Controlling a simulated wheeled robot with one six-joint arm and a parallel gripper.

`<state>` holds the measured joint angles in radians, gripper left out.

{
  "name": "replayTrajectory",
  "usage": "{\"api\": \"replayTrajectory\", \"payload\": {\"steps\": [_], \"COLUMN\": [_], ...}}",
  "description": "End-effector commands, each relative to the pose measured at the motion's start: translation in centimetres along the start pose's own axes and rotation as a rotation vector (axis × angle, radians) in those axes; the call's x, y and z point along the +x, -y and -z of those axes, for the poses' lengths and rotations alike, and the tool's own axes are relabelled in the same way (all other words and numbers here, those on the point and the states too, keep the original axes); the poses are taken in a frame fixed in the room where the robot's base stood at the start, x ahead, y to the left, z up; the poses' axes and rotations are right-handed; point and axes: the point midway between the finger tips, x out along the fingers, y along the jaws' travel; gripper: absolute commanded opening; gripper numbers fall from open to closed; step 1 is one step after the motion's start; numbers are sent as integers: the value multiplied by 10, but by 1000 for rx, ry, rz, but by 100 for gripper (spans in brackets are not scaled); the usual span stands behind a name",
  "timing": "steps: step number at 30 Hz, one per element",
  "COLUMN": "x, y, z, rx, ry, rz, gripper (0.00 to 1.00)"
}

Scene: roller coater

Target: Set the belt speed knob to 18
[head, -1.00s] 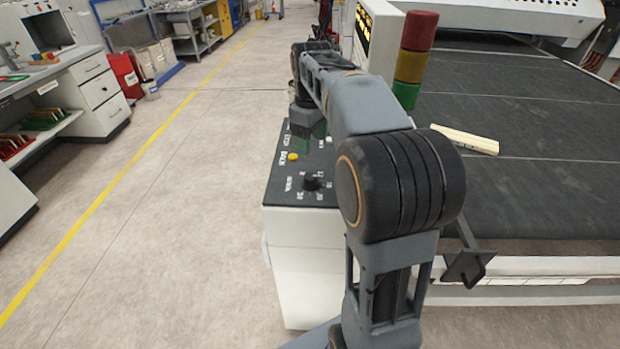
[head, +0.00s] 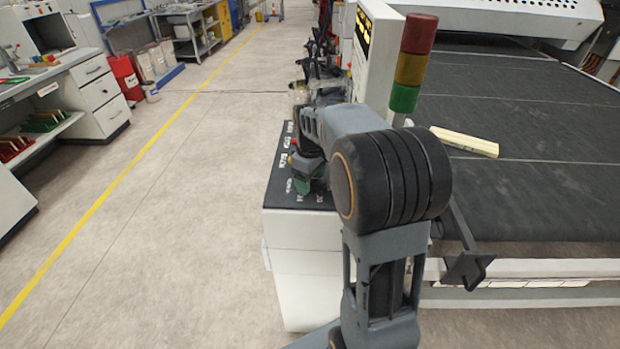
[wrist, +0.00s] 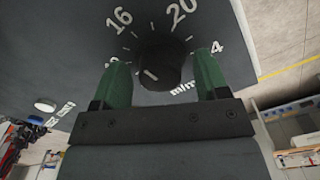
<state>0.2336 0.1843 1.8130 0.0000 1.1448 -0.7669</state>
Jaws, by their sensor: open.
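The black belt speed knob (wrist: 163,60) is in the wrist view, on the dark panel with white tick marks around it. The numbers 16 and 20 show above it, and a part-hidden number ending in 4 shows at right. A small white mark shows on the knob's lower left; I cannot surely tell its reading. My gripper (wrist: 161,62) is open, its green fingers on either side of the knob; I cannot tell whether they touch it. In the head view my gripper (head: 302,184) is low over the control console (head: 283,198) and hides the knob.
A white round button (wrist: 45,104) is left of the gripper in the wrist view. The signal tower (head: 408,65) and conveyor belt (head: 530,190) stand right of my arm. A pale bar (head: 465,141) lies on the belt. The floor left of the console is clear.

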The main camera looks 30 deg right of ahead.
Motion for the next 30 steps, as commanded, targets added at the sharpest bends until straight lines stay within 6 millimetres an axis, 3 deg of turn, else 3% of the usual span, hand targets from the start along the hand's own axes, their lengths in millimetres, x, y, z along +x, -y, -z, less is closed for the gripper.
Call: {"api": "replayTrajectory", "payload": {"steps": [5,20,30], "x": [0,0,-1], "y": [0,0,0], "z": [0,0,0], "rx": [0,0,92], "ry": [0,-1,-1], "rz": [0,-1,-1], "gripper": [66,19,19]}}
